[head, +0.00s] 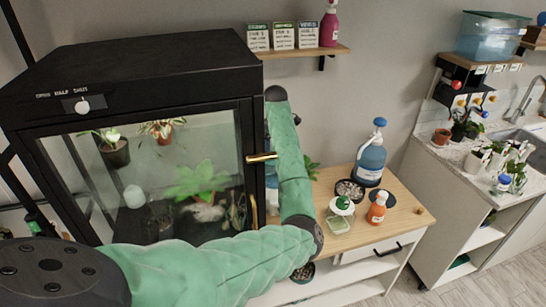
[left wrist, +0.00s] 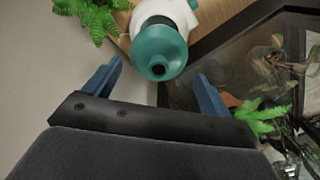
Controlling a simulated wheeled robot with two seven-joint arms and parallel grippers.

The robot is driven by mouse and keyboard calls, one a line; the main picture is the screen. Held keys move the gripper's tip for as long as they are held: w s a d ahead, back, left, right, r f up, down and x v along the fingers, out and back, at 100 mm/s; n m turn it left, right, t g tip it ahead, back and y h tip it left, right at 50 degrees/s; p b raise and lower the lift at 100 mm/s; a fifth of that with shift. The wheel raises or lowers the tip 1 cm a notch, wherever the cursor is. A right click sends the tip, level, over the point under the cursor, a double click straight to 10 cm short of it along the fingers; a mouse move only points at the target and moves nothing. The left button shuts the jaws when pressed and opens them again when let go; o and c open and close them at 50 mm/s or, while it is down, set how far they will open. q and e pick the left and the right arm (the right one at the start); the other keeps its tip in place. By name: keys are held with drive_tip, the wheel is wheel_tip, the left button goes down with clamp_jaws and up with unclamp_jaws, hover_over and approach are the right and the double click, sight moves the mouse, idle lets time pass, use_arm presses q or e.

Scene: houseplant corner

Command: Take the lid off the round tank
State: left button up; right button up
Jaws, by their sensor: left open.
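A white rounded body (left wrist: 188,14) with a round teal lid (left wrist: 160,46) shows at the top of the left wrist view; it looks like the round tank. My left gripper (left wrist: 158,69) is open, with one blue finger either side of the lid in the picture. Neither finger visibly touches it, and I cannot tell the gap in depth. My right gripper is in neither view.
The black glass plant cabinet (head: 150,57) stands at left, close beside my left arm; its brass handle (head: 262,157) sticks out. On the wooden table (head: 405,215) are a blue pump bottle (head: 370,163), an orange bottle (head: 377,208) and a green-topped white pot (head: 342,204). A fern (left wrist: 98,18) is near the gripper.

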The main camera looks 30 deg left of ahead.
use_arm(q)
drive_tip(key=shift+a+f+p, duration=0.15)
drive_tip(key=shift+f+p, duration=0.4)
drive_tip(key=shift+p, duration=0.25)
drive_tip(key=shift+d+f+p, duration=0.25)
drive_tip(key=shift+f+p, duration=0.4)
drive_tip(key=shift+f, duration=0.55)
drive_tip(key=shift+a+f, duration=0.25)
drive_tip(key=shift+f, duration=0.3)
drive_tip(key=shift+d+r, duration=0.1)
drive_tip(key=shift+d, duration=0.05)
drive_tip(key=shift+c, duration=1.3)
drive_tip(key=c, duration=0.9)
drive_tip(key=shift+c, duration=0.4)
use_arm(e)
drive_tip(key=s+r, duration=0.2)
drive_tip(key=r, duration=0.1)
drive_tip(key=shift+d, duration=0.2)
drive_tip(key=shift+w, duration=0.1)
